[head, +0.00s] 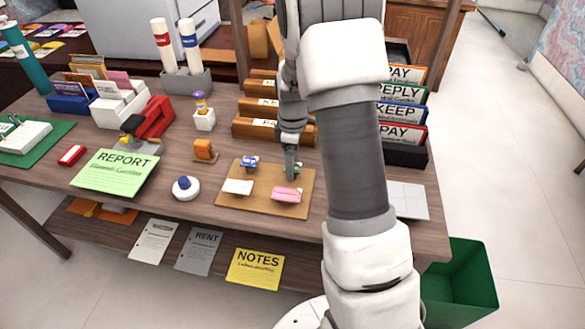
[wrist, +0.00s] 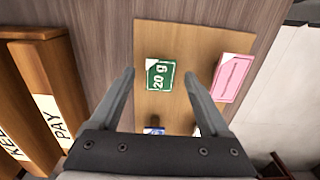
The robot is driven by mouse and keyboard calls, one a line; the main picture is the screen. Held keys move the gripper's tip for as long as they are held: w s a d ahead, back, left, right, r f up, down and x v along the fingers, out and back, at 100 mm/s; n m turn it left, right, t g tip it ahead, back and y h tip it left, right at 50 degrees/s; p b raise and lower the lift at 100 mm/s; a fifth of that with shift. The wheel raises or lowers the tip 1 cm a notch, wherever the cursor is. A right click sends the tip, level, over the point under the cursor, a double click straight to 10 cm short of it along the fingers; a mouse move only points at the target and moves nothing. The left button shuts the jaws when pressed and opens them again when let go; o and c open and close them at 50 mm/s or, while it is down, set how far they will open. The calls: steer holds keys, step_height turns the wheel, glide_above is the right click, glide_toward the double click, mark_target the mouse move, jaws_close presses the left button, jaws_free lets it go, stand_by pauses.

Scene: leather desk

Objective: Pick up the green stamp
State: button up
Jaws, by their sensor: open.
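The green stamp (wrist: 159,75), a small block with a green top marked "20 g", lies on a tan board (wrist: 185,38). In the wrist view it appears between the two fingertips of my open gripper (wrist: 158,73), with a gap on each side. In the head view my gripper (head: 292,172) points down over the back right part of the board (head: 262,204), and the green stamp (head: 298,167) is mostly hidden behind it. I cannot tell the exact height of the fingertips over the stamp.
A pink block (head: 287,195), a white block (head: 238,186) and a blue one (head: 249,161) share the board. Wooden drawer blocks (head: 256,128) stand behind it, and a black rack of cards (head: 405,154) is at the right. A round blue-topped item (head: 186,187) stands left of the board.

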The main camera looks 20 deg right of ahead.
mark_target(296, 168)
jaws_close()
stand_by(0.4)
steer(key=shift+r+p, duration=0.3)
steer(key=shift+r, duration=0.3)
steer(key=r, duration=0.2)
steer(key=r+p, duration=0.1)
steer(key=r, duration=0.1)
steer(key=shift+s+d, duration=0.35)
steer(key=s+d+r+p, duration=0.1)
steer(key=s+d+r, duration=0.5)
steer(key=s+d, duration=0.1)
steer(key=shift+s+d+r, duration=0.15)
steer(key=shift+s+d, duration=0.1)
steer(key=shift+d, duration=0.1)
